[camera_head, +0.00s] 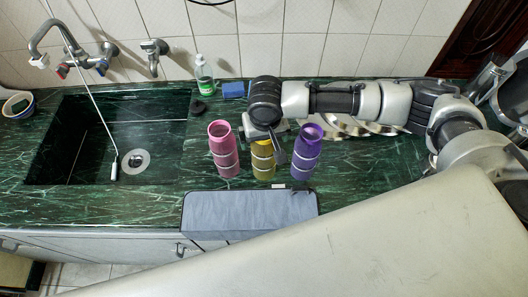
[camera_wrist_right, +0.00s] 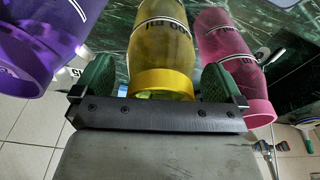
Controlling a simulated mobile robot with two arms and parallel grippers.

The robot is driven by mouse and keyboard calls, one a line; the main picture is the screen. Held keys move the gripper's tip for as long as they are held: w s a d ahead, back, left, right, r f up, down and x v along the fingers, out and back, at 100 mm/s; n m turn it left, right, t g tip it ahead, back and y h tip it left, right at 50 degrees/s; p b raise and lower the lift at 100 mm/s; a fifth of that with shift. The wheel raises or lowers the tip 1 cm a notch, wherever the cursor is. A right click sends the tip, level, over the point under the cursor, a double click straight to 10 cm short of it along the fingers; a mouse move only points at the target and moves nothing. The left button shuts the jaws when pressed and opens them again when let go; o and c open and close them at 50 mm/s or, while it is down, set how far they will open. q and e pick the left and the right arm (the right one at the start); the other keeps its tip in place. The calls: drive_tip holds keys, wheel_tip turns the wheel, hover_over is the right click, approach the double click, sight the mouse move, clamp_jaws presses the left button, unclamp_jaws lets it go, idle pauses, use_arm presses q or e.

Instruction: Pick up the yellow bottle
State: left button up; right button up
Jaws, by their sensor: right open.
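The yellow bottle (camera_head: 263,165) stands on the green marble counter, between a pink bottle (camera_head: 222,155) and a purple bottle (camera_head: 305,155). My right gripper (camera_head: 274,143) is over its top, and my wrist hides part of it. In the right wrist view the yellow bottle (camera_wrist_right: 158,45) shows with its rim between the two green finger pads of my open right gripper (camera_wrist_right: 158,80). Gaps seem to show beside the pads; I cannot tell if either touches it. The pink bottle (camera_wrist_right: 232,50) and purple bottle (camera_wrist_right: 45,40) flank the fingers closely. My left gripper is not in view.
A grey box-like case (camera_head: 250,214) sits at the counter's front edge, before the bottles. Plates (camera_head: 350,128) lie behind the purple bottle, under my right arm. A soap bottle (camera_head: 204,78) and blue sponge (camera_head: 233,90) are at the back. The sink (camera_head: 70,140) is left.

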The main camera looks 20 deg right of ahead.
drive_tip(key=c, duration=1.2)
drive_tip(key=shift+c, duration=0.2)
drive_tip(key=shift+r, duration=0.2)
